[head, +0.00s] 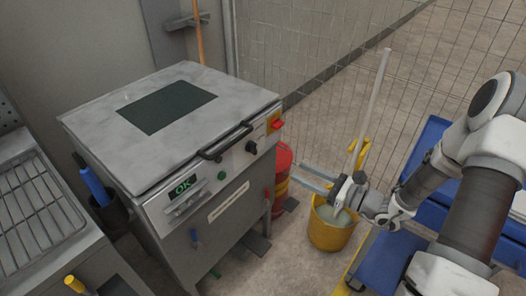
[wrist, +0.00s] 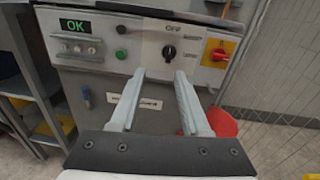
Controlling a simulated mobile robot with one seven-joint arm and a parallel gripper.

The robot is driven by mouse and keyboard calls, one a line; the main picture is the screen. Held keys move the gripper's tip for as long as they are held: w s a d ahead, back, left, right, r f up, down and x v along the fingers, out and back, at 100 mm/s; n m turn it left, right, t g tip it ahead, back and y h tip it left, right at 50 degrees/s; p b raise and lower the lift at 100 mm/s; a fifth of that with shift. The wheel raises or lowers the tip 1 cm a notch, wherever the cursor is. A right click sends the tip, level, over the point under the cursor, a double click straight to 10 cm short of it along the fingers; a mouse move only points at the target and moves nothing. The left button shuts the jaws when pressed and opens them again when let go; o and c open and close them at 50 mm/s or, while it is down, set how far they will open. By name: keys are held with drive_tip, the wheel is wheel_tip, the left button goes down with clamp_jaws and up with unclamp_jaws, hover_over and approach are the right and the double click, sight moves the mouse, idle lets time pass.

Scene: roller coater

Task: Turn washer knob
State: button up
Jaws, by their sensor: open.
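The washer is a grey box machine (head: 190,130) with a slanted front panel, at the centre left of the head view. Its black round knob (wrist: 169,51) sits under the word OFF on the panel in the wrist view. It also shows as a small dark knob in the head view (head: 251,147). My gripper (wrist: 160,75) is open and empty, its two pale fingers pointing toward the panel just below the knob. In the head view my gripper (head: 298,176) is to the right of the machine, apart from it. Nothing hides the knob in the wrist view.
A red switch on a yellow plate (wrist: 217,53) is right of the knob. A black lid handle (head: 226,141) and green OK display (head: 183,186) are on the front. A red container (head: 282,158) and yellow bucket (head: 330,236) stand right; a wire fence (head: 320,60) stands behind.

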drive_tip(key=d+f+m+t, duration=0.1)
drive_tip(key=b, duration=0.3)
approach(256, 147)
drive_tip(key=shift+h, duration=0.3)
drive_tip(key=x, duration=0.9)
drive_tip(key=shift+a, duration=0.1)
drive_tip(key=shift+r, duration=0.1)
clamp_jaws()
